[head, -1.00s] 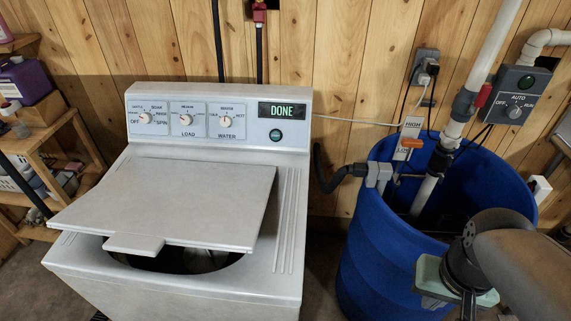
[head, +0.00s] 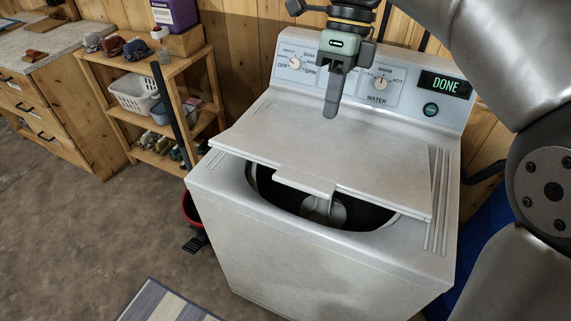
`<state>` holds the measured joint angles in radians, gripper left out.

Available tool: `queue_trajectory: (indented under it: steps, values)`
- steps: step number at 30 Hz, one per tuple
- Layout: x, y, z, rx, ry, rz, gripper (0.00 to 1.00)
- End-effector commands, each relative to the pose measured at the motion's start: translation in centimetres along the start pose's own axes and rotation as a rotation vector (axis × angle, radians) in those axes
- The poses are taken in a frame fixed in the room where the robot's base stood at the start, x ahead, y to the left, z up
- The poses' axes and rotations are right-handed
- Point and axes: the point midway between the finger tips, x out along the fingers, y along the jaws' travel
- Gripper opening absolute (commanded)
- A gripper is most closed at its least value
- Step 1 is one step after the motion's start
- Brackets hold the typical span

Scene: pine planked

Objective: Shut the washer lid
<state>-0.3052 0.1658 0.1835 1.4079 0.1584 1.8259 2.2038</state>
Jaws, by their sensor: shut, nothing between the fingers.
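The washer (head: 320,265) is a white top-loader with a control panel at its back that reads DONE. Its lid (head: 345,165) is a flat white panel, tilted a little up from the top, with a tab (head: 305,184) on its front edge. The dark tub opening (head: 350,213) with the agitator shows under the lid's front edge. My gripper (head: 331,110) points down over the back half of the lid, in front of the dials. Its fingers are together and hold nothing. I cannot tell whether the fingertips touch the lid.
A wooden shelf (head: 148,108) with a white basket (head: 137,92) and a purple jug (head: 175,14) stands left of the washer. A workbench (head: 55,100) is farther left. Part of a blue barrel (head: 483,240) shows at right. A striped mat (head: 165,303) lies on open floor in front.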

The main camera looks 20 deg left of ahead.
Motion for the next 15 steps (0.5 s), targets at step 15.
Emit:
queue_trajectory:
  steps: [15]
  values:
    - [8.5,0.1,0.1,0.015,0.002,0.005,0.00]
